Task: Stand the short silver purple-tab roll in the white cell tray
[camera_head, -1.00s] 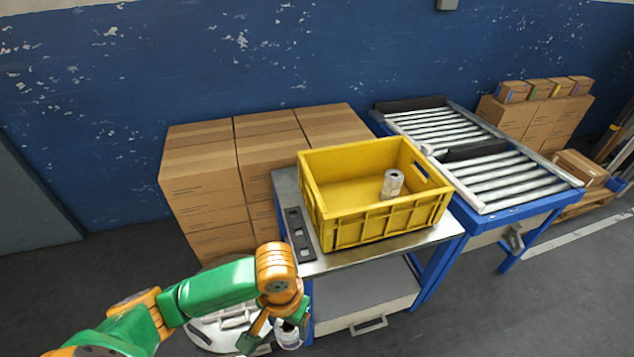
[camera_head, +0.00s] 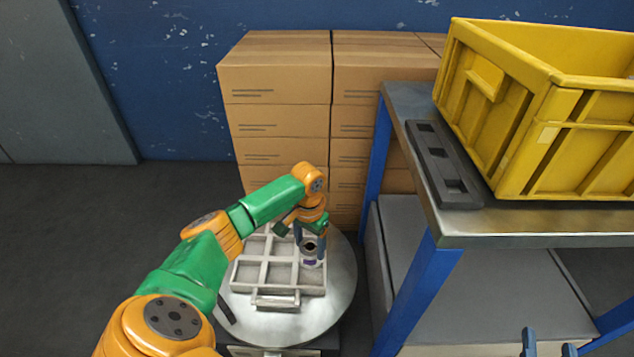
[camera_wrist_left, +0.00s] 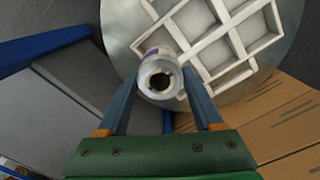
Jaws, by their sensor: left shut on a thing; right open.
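The short silver roll (camera_head: 309,254) has a purple band near its lower end in the head view. It is upright, its open top facing the left wrist camera (camera_wrist_left: 160,82). My left gripper (camera_head: 308,243) is shut on it, one finger on each side. The white cell tray (camera_head: 290,289) lies on a round metal disc, and its cells show no other roll. The roll is at the tray's right side; I cannot tell whether its bottom is above or inside a cell. My right gripper (camera_head: 548,346) is open and empty at the bottom edge, only its fingertips showing.
The round disc (camera_head: 343,290) stands beside a blue-legged metal table (camera_head: 480,228). On the table are a yellow crate (camera_head: 545,130) and a dark slotted bar (camera_head: 440,165). Stacked cartons (camera_head: 275,100) stand behind the disc. Open floor lies to the left.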

